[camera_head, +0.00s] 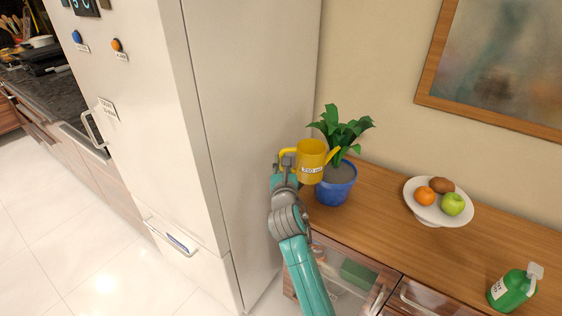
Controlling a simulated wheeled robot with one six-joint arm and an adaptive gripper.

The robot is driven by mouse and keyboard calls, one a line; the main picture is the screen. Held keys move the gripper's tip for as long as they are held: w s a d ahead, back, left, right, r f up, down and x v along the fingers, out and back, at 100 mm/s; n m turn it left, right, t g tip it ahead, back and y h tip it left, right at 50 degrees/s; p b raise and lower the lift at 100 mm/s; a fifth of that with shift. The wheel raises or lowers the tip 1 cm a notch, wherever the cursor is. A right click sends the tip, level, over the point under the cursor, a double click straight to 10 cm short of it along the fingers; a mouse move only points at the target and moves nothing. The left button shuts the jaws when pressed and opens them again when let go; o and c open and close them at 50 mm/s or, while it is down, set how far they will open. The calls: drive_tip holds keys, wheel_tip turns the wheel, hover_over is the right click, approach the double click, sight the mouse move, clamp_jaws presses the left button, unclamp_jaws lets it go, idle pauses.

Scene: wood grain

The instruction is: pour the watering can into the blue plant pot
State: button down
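The yellow watering can (309,160) with a white label is held in the air, in front of and left of the plant. Its spout points right, over the blue plant pot's rim area, and the can looks about upright. The blue plant pot (334,192) stands on the left end of the wooden cabinet and holds grey-brown soil and a leafy green plant (343,129). My gripper (287,160) is at the can's left side, at its handle, and appears shut on it. The fingers are small and partly hidden. No water stream shows.
A white fridge (215,130) stands close to the left of my gripper. A framed picture (500,60) hangs on the wall.

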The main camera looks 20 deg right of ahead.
sight(281, 149)
drive_tip(key=shift+r, duration=0.1)
drive_tip(key=shift+r, duration=1.95)
